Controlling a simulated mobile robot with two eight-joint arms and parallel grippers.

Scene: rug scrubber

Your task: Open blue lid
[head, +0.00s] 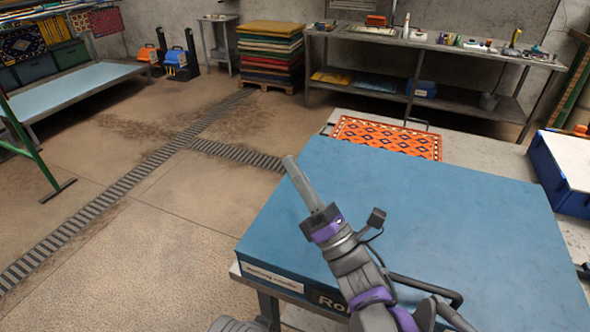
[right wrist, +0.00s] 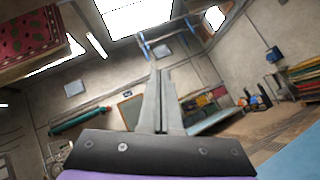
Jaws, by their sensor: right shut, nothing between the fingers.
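The blue lid (head: 430,210) lies flat and closed over the scrubber machine in the head view, with a black bar handle (head: 425,287) along its front side. A strip of the lid also shows at the lower right of the right wrist view (right wrist: 300,158). My right gripper (head: 291,162) is above the lid's left part, pointing up and to the left, away from the handle. Its fingers are together and empty, and they also show shut in the right wrist view (right wrist: 162,100). My right forearm hides part of the lid's front edge. My left gripper is not in view.
An orange patterned rug (head: 388,137) lies just behind the lid. A blue crate (head: 562,178) stands to the right. A workbench (head: 430,55) and a stack of mats (head: 270,58) are at the back. The floor to the left is open, with a drain grate (head: 125,195) across it.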

